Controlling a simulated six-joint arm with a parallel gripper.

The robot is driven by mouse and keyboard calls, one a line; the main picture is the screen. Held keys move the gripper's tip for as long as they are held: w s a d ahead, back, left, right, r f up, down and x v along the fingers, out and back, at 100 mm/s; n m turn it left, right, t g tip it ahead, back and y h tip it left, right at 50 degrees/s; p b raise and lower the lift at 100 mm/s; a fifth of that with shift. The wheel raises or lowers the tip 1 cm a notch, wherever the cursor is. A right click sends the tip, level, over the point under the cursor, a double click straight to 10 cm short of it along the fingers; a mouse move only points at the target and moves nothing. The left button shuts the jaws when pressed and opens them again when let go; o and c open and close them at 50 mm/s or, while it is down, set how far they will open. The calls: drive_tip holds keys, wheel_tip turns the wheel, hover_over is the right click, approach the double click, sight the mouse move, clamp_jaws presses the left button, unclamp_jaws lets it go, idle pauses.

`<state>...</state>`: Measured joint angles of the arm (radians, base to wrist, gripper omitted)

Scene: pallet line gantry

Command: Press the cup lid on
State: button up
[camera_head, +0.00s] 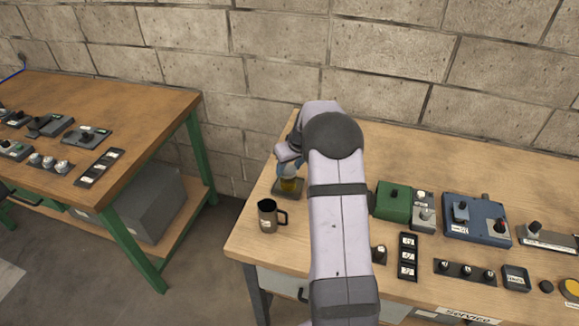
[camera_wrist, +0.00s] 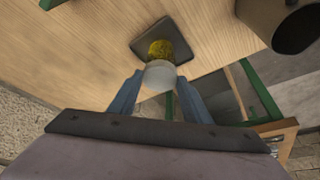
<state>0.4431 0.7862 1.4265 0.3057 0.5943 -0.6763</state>
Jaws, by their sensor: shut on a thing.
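My gripper (camera_wrist: 159,77) is shut on a pale grey, round cup lid (camera_wrist: 158,70), with one blue finger on each side of it. In the wrist view the lid overlaps the near part of a yellow cup (camera_wrist: 160,48). In the head view the yellow cup (camera_head: 289,185) is upright on a dark square pad (camera_head: 280,193), near the bench's left end. My gripper (camera_head: 289,171) is directly over the cup there. My wrist and fingers hide most of the lid in that view, and I cannot tell whether lid and rim touch.
A dark metal jug (camera_head: 267,216) stands in front of the pad and also shows in the wrist view (camera_wrist: 268,14). A green box (camera_head: 393,203), a blue box (camera_head: 476,222) and several switches lie to the right. A second bench (camera_head: 140,108) is at left, across a gap.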

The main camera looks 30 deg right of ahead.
idle(0.8)
drive_tip(key=o, duration=1.6)
drive_tip(key=shift+r, duration=0.1)
drive_tip(key=shift+r+p, duration=2)
drive_tip(key=shift+r, duration=1.4)
clamp_jaws()
drive_tip(key=shift+f+b, duration=2.25)
drive_tip(key=shift+f, duration=0.6)
